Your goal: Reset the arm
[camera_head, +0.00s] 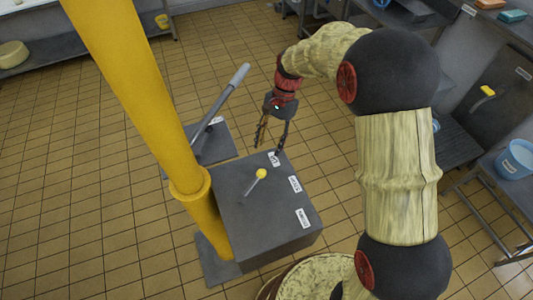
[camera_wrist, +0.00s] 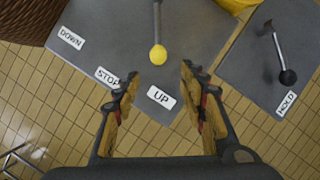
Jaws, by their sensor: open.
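My gripper (camera_head: 271,137) is at the end of my arm, above the far edge of a grey control box (camera_head: 234,192). In the wrist view my gripper (camera_wrist: 160,92) shows two fingers spread wide with nothing between them. A lever with a yellow ball knob (camera_head: 261,174) stands on the box; the knob (camera_wrist: 158,55) shows ahead of the fingertips, apart from them. Labels reading DOWN (camera_wrist: 70,38), STOP (camera_wrist: 107,76) and UP (camera_wrist: 161,97) lie along the box edge. The lever's knob is nearest the UP label in the wrist view.
A second grey plate (camera_head: 222,149) carries a long lever (camera_head: 218,106); a HOLD label (camera_wrist: 286,103) is on it. A yellow post (camera_head: 140,90) rises left of the box. A side table with a blue bucket (camera_head: 515,160) stands right. The tiled floor (camera_head: 90,150) is open at left.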

